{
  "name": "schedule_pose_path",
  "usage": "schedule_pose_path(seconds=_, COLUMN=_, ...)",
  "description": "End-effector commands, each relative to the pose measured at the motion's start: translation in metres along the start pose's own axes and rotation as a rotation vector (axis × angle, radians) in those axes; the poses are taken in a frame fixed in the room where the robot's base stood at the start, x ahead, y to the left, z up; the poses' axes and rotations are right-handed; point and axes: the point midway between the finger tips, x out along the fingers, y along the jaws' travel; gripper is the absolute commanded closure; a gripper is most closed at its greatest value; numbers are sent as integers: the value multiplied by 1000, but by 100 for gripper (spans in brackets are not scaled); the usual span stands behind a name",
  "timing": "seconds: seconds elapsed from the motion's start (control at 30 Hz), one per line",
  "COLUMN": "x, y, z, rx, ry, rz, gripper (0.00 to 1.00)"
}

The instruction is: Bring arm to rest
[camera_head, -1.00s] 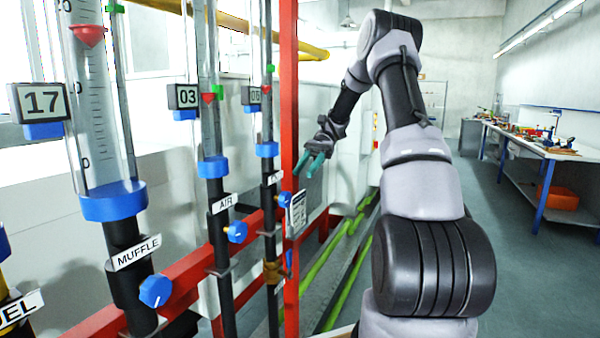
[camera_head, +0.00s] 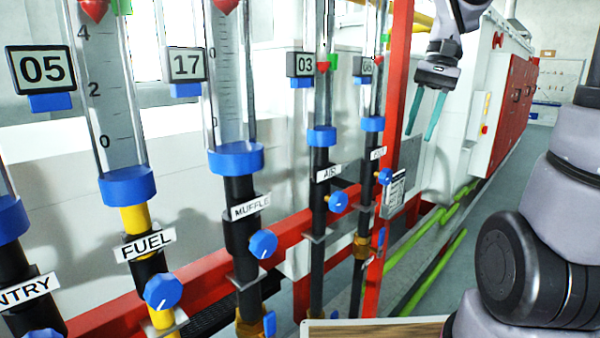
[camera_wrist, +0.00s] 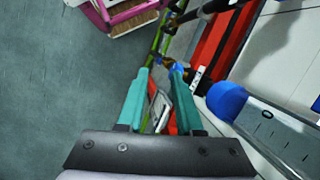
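My gripper (camera_head: 424,115) hangs at the upper right of the head view with its two teal fingers pointing down. The fingers are apart and nothing is between them. It is to the right of the red upright post (camera_head: 398,90) and the rightmost flow tube. The wrist view also shows the gripper (camera_wrist: 160,72), with the fingers apart and pipes, a blue knob and a red rail beyond them. My arm is raised and bent; part of it is out of the head view at the top.
Flow tubes with blue collars stand on the left, labelled FUEL (camera_head: 148,245), MUFFLE (camera_head: 250,207) and AIR (camera_head: 329,173). Green pipes (camera_head: 430,262) run along the floor. A red cabinet (camera_head: 512,105) stands at the back. Grey floor (camera_wrist: 60,100) is clear at left in the wrist view.

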Motion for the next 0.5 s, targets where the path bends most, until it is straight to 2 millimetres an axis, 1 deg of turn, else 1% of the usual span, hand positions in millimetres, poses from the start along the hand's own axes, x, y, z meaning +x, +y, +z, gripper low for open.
schedule_pose_path(seconds=0.03, x=-4, y=2, z=11, rx=-24, ry=69, rz=-13, gripper=65)
schedule_pose_path(seconds=0.2, x=-13, y=10, z=34, rx=-91, ry=289, rz=-67, gripper=65)
schedule_pose_path(seconds=0.4, x=-21, y=19, z=57, rx=-156, ry=524, rz=-152, gripper=65)
schedule_pose_path(seconds=0.5, x=-24, y=23, z=64, rx=-175, ry=606, rz=-190, gripper=65)
